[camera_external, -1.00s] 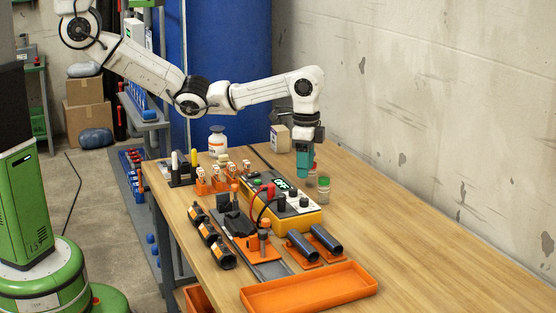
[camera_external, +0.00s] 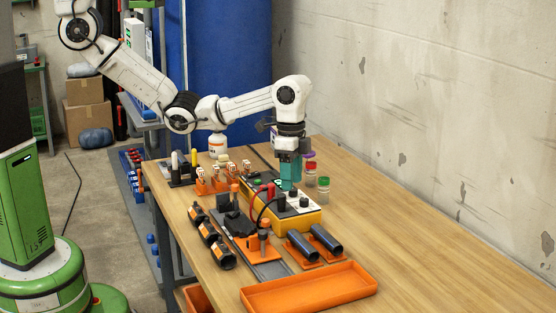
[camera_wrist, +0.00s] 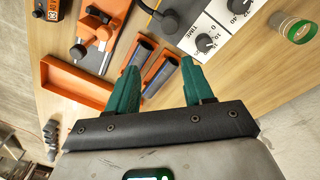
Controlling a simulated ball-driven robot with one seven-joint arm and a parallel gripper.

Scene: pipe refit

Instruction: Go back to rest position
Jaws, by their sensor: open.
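My gripper (camera_external: 290,182) has teal fingers and points down over the far part of the yellow control box (camera_external: 312,222) on the wooden table. In the wrist view, my gripper (camera_wrist: 162,90) is spread apart with nothing between the fingertips. The dark pipe pieces (camera_wrist: 143,52) on their orange holder show beyond the fingers there. The control box's dial panel (camera_wrist: 210,35) shows at the upper right of the wrist view.
An orange tray (camera_external: 310,288) lies at the table's near edge. Small jars with red and green caps (camera_external: 323,187) stand right of my gripper. Black fittings (camera_external: 222,256) line the left edge. The table's right side is clear.

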